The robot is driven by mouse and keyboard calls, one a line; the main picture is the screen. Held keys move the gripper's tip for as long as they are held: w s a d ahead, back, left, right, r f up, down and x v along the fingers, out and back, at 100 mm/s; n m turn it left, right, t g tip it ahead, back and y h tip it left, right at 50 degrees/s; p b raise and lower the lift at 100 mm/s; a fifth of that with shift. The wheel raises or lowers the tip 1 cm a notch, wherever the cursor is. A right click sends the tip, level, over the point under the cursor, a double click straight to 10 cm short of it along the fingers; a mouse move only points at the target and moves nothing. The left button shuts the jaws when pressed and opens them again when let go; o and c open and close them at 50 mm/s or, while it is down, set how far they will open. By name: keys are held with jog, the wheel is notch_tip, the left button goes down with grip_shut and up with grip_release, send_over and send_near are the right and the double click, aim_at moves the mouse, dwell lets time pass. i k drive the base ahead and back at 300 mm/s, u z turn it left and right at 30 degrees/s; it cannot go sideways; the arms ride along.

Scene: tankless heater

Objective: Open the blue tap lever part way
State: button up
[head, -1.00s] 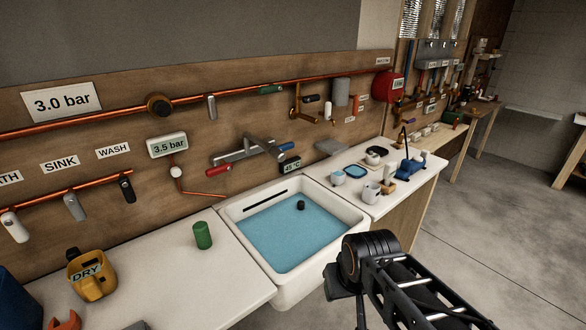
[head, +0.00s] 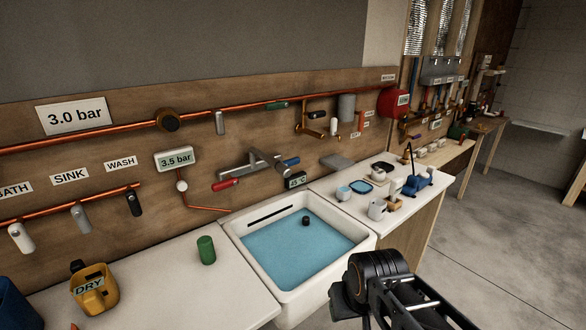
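The blue tap lever (head: 291,161) is on the right end of the grey wall-mounted mixer tap (head: 254,164), above the sink. A red lever (head: 225,184) is on the tap's left end. My arm reaches in from the bottom right, at the sink's front right corner, well apart from the tap. My gripper's fingers cannot be made out; only dark arm parts show, so I cannot tell whether it is open or shut.
The white sink (head: 230,233) holds blue water with a small black object in it. A 45 °C display (head: 296,181) sits just below the blue lever. A green cylinder (head: 206,250) and a yellow DRY jug (head: 95,290) stand on the left counter. Cups and a blue device (head: 418,180) crowd the right counter.

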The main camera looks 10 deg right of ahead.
aim_at(295, 160)
jog(key=k, duration=0.65)
jog(key=z, duration=0.55)
jog(key=i, duration=1.45)
jog(key=u, duration=0.95)
